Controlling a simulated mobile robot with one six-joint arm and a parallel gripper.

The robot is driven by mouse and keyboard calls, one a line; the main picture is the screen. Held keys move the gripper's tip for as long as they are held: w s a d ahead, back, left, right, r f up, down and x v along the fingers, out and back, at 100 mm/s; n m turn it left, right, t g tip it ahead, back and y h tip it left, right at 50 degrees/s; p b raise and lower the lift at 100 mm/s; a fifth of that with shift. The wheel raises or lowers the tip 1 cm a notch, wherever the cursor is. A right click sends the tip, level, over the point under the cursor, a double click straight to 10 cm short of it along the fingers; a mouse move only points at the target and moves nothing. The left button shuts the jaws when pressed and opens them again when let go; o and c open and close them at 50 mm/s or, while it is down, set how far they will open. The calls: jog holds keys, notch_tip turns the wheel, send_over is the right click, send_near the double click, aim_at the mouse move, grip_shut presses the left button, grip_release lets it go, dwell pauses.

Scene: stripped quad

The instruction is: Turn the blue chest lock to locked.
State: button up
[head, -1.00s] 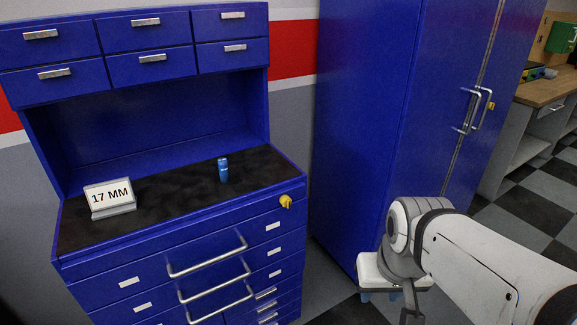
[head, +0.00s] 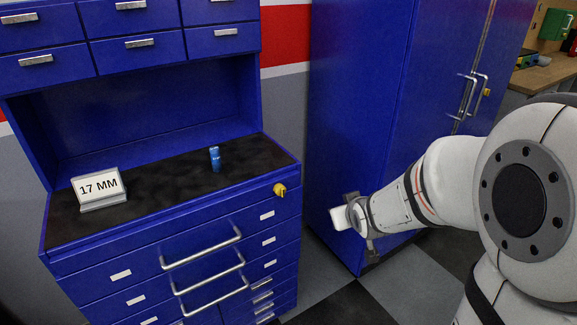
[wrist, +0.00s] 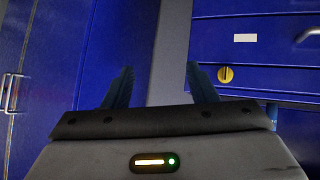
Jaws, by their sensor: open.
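The blue chest (head: 130,240) stands at the left in the head view, with several drawers and a black top. Its yellow lock (head: 280,190) is on the front, near the upper right corner. In the wrist view the lock (wrist: 226,74) is a round yellow disc with a dark upright slot, just right of the right finger. My gripper (wrist: 160,86) is open and empty, its two dark fingers apart. In the head view my wrist is right of the lock and apart from it; the fingertips are hard to make out there.
A tall blue cabinet (head: 365,110) with bar handles stands right of the chest, across a gap. A blue cylinder (head: 214,158) and a "17 MM" sign (head: 98,188) stand on the chest top. Drawer handles (head: 202,248) stick out below. Checkered floor is open in front.

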jog(key=w+a+f+n+t+y, duration=0.3)
jog(key=w+a+f+y, duration=0.1)
jog(key=w+a, duration=0.2)
jog(key=n+t+y+b, duration=0.1)
jog(key=n+t+y, duration=0.1)
jog(key=y, duration=0.3)
send_near(284, 194)
jog(key=x, duration=0.2)
jog(key=p+x, duration=0.1)
jog(key=x, duration=0.6)
jog(key=shift+w+a+r, duration=0.1)
jog(key=shift+w+a, duration=0.05)
jog(key=c, duration=1)
jog(key=shift+o, duration=0.2)
